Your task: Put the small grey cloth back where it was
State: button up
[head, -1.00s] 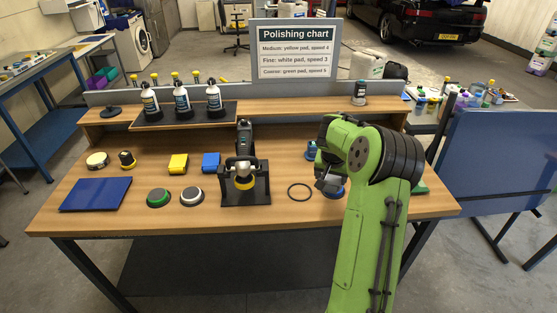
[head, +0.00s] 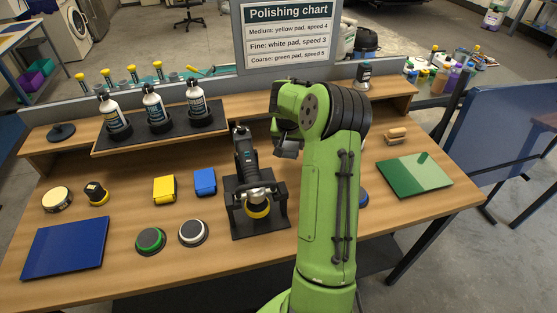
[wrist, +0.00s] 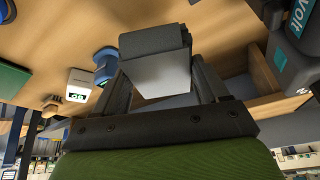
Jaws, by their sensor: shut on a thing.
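The small grey cloth (wrist: 155,42) is pinched between the two fingers of my gripper (wrist: 158,72) in the wrist view. It looks like a folded dark grey bundle with a paler face towards the camera. In the head view my gripper (head: 287,148) is partly hidden by my green arm, above the bench just right of the polisher (head: 245,155). The cloth cannot be told clearly from the gripper there. The polisher also shows close by at the right edge of the wrist view (wrist: 297,35).
On the wooden bench (head: 125,205) lie yellow (head: 164,188) and blue (head: 205,181) blocks, green-rimmed (head: 150,240) and white (head: 193,232) pads, a blue panel (head: 65,248) and a green panel (head: 412,178). Several bottles stand on the raised shelf (head: 245,107). My arm hides the bench's middle right.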

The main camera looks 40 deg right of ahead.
notch_tip(320, 180, down, 9)
jog(key=shift+s+b, duration=0.1)
jog(key=shift+b, duration=0.5)
jog(key=o, duration=1.1)
